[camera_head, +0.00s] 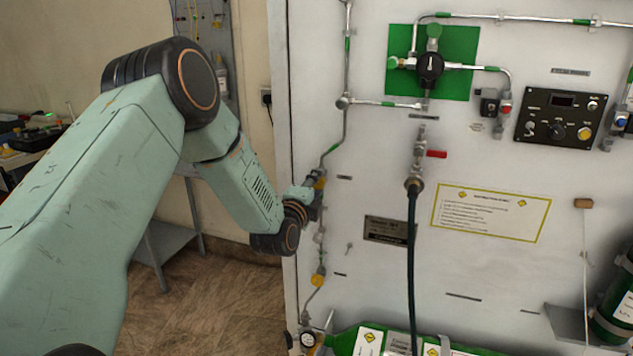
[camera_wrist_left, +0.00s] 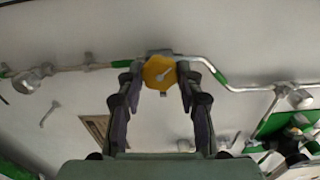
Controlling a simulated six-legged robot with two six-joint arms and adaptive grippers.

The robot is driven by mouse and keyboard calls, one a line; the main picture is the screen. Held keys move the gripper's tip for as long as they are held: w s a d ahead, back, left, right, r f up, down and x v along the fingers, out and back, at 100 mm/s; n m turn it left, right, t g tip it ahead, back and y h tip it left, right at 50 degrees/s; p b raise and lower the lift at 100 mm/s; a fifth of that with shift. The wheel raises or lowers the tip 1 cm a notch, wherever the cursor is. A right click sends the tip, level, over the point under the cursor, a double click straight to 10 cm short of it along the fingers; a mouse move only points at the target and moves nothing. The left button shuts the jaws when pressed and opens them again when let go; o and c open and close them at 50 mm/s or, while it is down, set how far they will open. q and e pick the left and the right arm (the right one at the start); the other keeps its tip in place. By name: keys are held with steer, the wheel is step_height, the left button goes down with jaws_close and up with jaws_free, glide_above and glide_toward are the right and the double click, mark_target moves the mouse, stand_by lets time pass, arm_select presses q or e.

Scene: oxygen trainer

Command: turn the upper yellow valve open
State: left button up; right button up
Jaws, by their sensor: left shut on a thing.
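The upper yellow valve (camera_head: 320,182) sits on the thin pipe along the left edge of the white panel. In the left wrist view its yellow knob (camera_wrist_left: 159,72) shows a pale pointer line set at a slant. My left gripper (camera_head: 312,190) is at this valve, and in the left wrist view its two fingers (camera_wrist_left: 160,76) close on the knob from both sides. A lower yellow valve (camera_head: 318,280) is on the same pipe below, clear of the gripper. My right gripper is not seen.
A black hose (camera_head: 411,270) hangs from a fitting with a red lever (camera_head: 436,154). An instruction sheet (camera_head: 490,214) is on the panel. Green cylinders (camera_head: 372,340) lie below. A grey stand (camera_head: 165,243) is on the left.

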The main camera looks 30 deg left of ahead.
arm_select(q)
steer(key=n, duration=1.1)
steer(key=shift+a, duration=0.1)
steer(key=n, duration=0.3)
steer(key=shift+s+f+n+b, duration=0.1)
steer(key=shift+n+b, duration=0.2)
steer(key=shift+n, duration=0.1)
steer(key=n+b, duration=0.2)
steer(key=n, duration=0.4)
steer(key=shift+f, duration=0.15)
steer(key=n+b, duration=0.3)
steer(key=n, duration=0.3)
steer(key=shift+f+n, duration=0.1)
steer(key=shift+n, duration=0.2)
